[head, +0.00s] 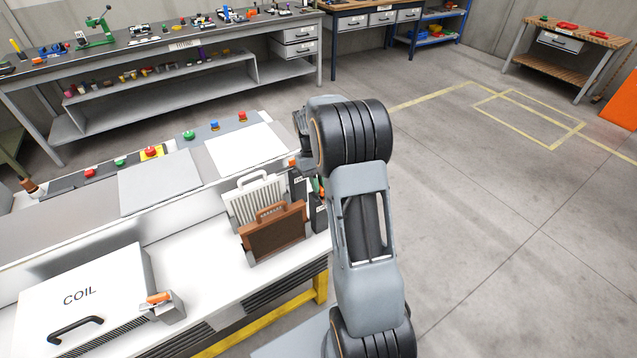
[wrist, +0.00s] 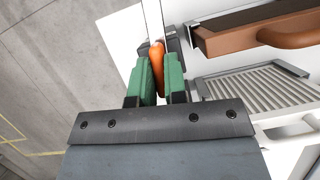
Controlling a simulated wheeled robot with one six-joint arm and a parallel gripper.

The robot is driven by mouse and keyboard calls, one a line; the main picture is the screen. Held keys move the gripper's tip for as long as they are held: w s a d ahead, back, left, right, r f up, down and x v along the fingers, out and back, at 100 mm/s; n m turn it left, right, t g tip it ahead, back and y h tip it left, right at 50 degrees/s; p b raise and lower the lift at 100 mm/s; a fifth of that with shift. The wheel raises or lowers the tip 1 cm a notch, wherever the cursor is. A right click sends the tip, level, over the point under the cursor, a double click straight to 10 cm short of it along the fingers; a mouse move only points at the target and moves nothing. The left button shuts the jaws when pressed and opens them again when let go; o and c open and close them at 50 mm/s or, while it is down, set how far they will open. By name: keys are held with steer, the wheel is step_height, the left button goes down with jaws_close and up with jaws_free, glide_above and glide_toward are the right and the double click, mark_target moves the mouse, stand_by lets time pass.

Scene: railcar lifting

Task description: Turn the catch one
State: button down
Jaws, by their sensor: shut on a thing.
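An orange catch lever (wrist: 157,62) stands between my green gripper fingers (wrist: 158,88) in the wrist view. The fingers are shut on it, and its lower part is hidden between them. In the head view my gripper (head: 317,186) is mostly hidden behind my arm, at the right end of the white bench. Another orange catch lever (head: 158,297) sits on a grey block beside the white box marked COIL (head: 85,300).
A brown framed filter (head: 275,238) and a white ribbed filter (head: 256,203) stand upright close to my gripper. Colored push buttons (head: 151,152) line the back of the bench. The floor (head: 500,250) to the right is clear.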

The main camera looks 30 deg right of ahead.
steer(key=shift+n, duration=0.6)
steer(key=shift+w+h, duration=0.1)
steer(key=shift+h, duration=0.2)
steer(key=c, duration=1.2)
jaws_free()
steer(key=shift+o, duration=0.2)
steer(key=v, duration=1.4)
steer(key=shift+b, duration=0.35)
